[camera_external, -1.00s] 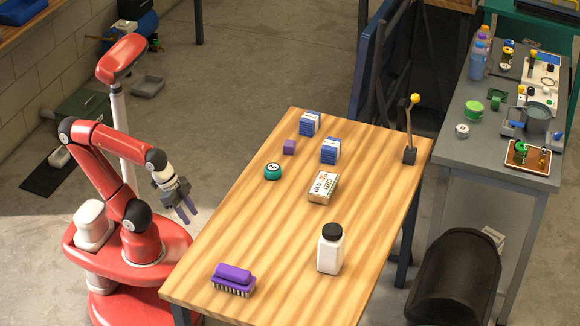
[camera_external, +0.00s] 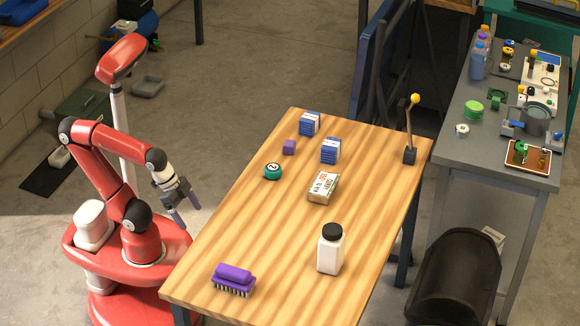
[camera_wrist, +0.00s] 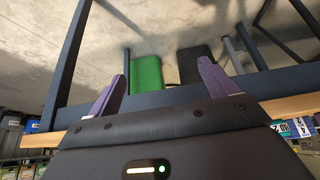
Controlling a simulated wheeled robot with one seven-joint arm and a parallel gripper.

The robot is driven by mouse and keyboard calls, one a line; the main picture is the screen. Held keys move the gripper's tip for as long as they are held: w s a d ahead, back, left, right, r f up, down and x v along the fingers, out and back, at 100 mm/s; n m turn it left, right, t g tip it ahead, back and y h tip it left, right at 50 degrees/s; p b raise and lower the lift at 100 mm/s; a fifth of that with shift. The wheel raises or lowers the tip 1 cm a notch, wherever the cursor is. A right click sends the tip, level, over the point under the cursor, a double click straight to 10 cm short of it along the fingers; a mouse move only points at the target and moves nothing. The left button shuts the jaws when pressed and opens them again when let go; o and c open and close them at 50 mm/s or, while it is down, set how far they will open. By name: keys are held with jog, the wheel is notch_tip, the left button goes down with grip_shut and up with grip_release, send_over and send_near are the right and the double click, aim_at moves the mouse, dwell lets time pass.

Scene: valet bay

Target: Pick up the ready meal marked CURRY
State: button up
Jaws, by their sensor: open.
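The ready meal (camera_external: 323,187) is a small pale box with red and dark print, lying flat near the middle of the wooden table (camera_external: 270,235). Its print is small, but CURRY seems to be on it. My gripper (camera_external: 187,219) hangs off the table's left edge, well apart from the meal, with its fingers pointing down. In the wrist view my gripper (camera_wrist: 160,82) shows two purple fingers spread apart with nothing between them. The meal cannot be made out in the wrist view.
A grey bench (camera_external: 470,155) stands at right.

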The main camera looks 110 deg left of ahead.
jog(key=shift+o, duration=0.5)
notch_tip(320, 180, up, 21)
jog(key=w, duration=0.1)
jog(key=w+a+r+n+g+y+p, duration=0.1)
jog(key=w+a+r+n, duration=0.15)
jog(key=w, duration=0.35)
jog(key=w+a+r+n, duration=0.1)
jog(key=w+a+n, duration=0.25)
jog(key=w, duration=0.25)
jog(key=w+a+r+n+g+y+p, duration=0.1)
jog(key=w+a+n, duration=0.25)
jog(key=w, duration=0.25)
jog(key=n+g+y, duration=0.2)
jog(key=n+y, duration=0.2)
jog(key=n, duration=0.4)
send_over(323, 185)
jog(key=s+d, duration=0.1)
jog(key=d, duration=0.3)
jog(key=shift+s+f+p, duration=0.1)
jog(key=shift+f+p, duration=0.3)
jog(key=shift+f, duration=4.6)
jog(key=x, duration=0.8)
jog(key=shift+b, duration=0.4)
